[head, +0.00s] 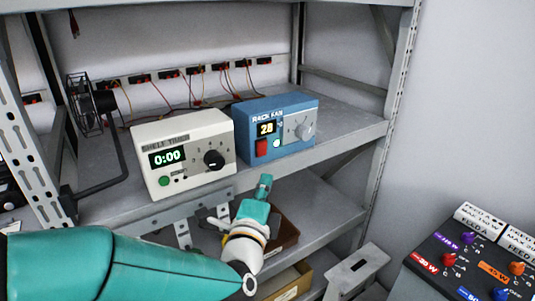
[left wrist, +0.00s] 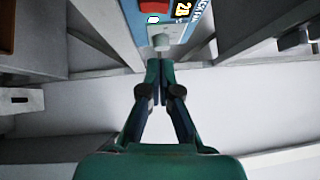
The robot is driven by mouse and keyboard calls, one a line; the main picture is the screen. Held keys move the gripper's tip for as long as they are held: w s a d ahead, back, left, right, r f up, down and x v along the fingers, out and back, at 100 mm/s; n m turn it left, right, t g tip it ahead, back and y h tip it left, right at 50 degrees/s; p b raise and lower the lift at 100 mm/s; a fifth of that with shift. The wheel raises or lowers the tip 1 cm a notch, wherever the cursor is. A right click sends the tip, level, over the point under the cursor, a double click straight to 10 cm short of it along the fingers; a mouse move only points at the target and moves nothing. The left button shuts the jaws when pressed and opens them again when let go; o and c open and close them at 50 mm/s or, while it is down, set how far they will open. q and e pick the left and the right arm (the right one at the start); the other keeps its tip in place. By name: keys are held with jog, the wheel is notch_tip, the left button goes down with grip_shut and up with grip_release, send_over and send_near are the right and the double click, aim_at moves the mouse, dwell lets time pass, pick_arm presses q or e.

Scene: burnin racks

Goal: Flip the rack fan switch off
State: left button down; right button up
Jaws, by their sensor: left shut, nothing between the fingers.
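The blue rack fan box (head: 290,150) stands on the shelf, with a lit display that seems to read 28. Its red rocker switch (head: 261,147) is on the front's lower left, beside a small lit green-white lamp (head: 277,143). A grey knob (head: 305,130) is to the right. My left gripper (head: 265,181) is shut and empty, below the box front and apart from the switch. In the left wrist view, its closed fingertips (left wrist: 159,63) are just below the knob (left wrist: 161,42); the red switch (left wrist: 155,5) is partly cut off at the top. My right gripper is out of view.
A white shelf timer (head: 190,184) reading 0:00 stands left of the fan box. The shelf's front edge (head: 340,146) lies above my gripper. Brown and yellow bins sit on the lower shelf. A dark panel with coloured knobs (head: 440,244) is at the right.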

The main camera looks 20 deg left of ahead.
pick_arm(q)
jog(key=p, duration=0.2)
send_near(263, 145)
jog(key=w+d, duration=0.3)
jog(key=w, duration=0.1)
jog(key=w+a, duration=0.1)
jog(key=w+a+p, duration=0.1)
jog(key=shift+w+a+r, duration=0.1)
jog(key=shift+a, duration=0.2)
jog(key=shift+w+a, duration=0.3)
jog(key=shift+w+a+r+n+g+p, duration=0.15)
jog(key=shift+a+r+n+g+p, duration=0.25)
jog(key=shift+p, duration=0.45)
jog(key=shift+d+f, duration=0.1)
jog(key=shift+f, duration=0.05)
